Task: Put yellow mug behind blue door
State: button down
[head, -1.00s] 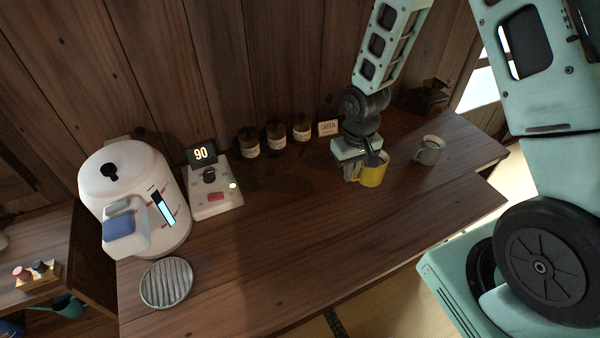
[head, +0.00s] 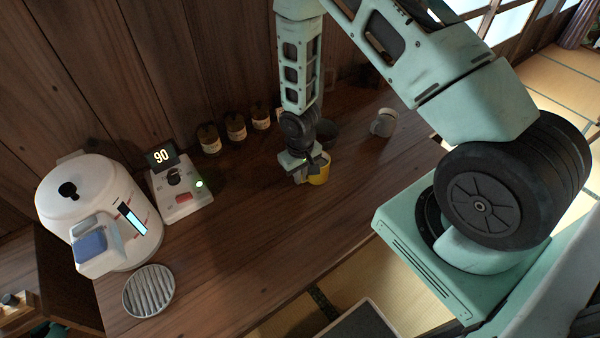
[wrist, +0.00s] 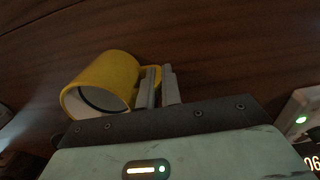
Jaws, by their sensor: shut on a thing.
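The yellow mug (head: 320,172) is at my gripper, over the wooden counter in the head view. In the wrist view the yellow mug (wrist: 104,82) shows its open rim toward the lower left, with its handle between my fingers. My gripper (wrist: 160,86) is shut on the handle. In the head view my gripper (head: 303,173) is partly hidden by its own wrist. I cannot tell whether the mug touches the counter.
On the wooden counter (head: 240,235) stand a white dispenser (head: 95,205), a panel reading 90 (head: 178,190), a round slatted tray (head: 148,290) and several dark jars (head: 236,127). A grey mug (head: 383,122) is at the right. The counter's middle is clear.

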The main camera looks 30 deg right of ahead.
jog(key=shift+f, duration=0.15)
jog(key=c, duration=1.6)
grip_release()
